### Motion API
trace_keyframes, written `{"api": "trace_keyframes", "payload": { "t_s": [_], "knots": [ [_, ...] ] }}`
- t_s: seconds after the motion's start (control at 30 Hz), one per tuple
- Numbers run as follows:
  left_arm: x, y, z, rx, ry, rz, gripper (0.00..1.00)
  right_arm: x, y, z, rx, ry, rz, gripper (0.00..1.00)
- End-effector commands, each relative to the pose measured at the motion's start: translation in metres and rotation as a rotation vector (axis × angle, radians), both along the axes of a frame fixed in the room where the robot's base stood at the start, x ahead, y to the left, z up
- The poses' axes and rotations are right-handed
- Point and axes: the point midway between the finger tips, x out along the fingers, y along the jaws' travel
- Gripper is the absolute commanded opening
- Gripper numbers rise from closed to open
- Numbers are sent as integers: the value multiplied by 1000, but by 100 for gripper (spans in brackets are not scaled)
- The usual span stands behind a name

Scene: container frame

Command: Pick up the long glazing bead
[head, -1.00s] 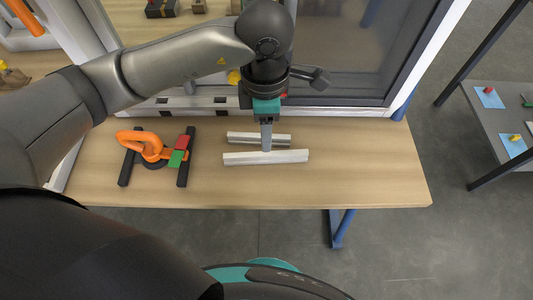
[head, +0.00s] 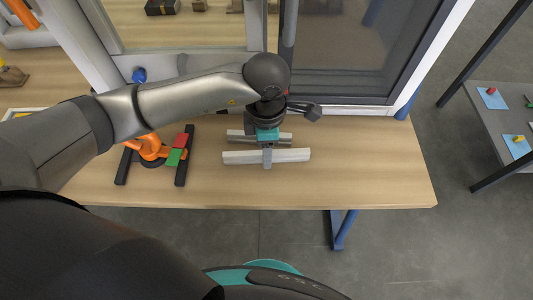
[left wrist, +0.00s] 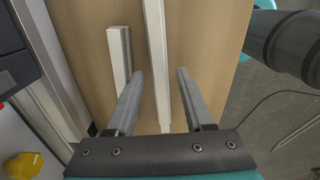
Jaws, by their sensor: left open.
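The long glazing bead (head: 290,156) is a pale bar lying crosswise on the wooden table, nearer its front edge. A shorter pale bead (head: 235,137) lies behind it, roughly parallel and partly hidden by my gripper. My left gripper (head: 267,161) is open and points down over the middle of the long bead. In the left wrist view the long bead (left wrist: 156,45) runs between the two parted fingers (left wrist: 160,75), with a gap on each side. The shorter bead (left wrist: 118,60) lies outside the left finger there. My right gripper is not in view.
An orange-handled tool (head: 150,146) with dark bars and red and green pieces lies left on the table (head: 370,170). A framed window (head: 345,110) stands behind the beads. The table's right part is clear. A grey side table (head: 500,125) is at far right.

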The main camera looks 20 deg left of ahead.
Motion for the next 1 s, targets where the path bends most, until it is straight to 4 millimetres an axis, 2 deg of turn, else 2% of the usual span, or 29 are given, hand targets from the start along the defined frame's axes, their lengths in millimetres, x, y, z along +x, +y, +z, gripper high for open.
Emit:
{"api": "trace_keyframes", "payload": {
  "t_s": [0.07, 0.47, 1.0],
  "knots": [
    [0, 0, 0, 0, 0, 0, 46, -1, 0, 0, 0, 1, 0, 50],
    [0, 0, 1, 0, 0, 0, 1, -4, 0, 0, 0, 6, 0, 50],
    [0, 0, 1, 0, 0, 0, 0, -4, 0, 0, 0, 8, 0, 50]
  ]
}}
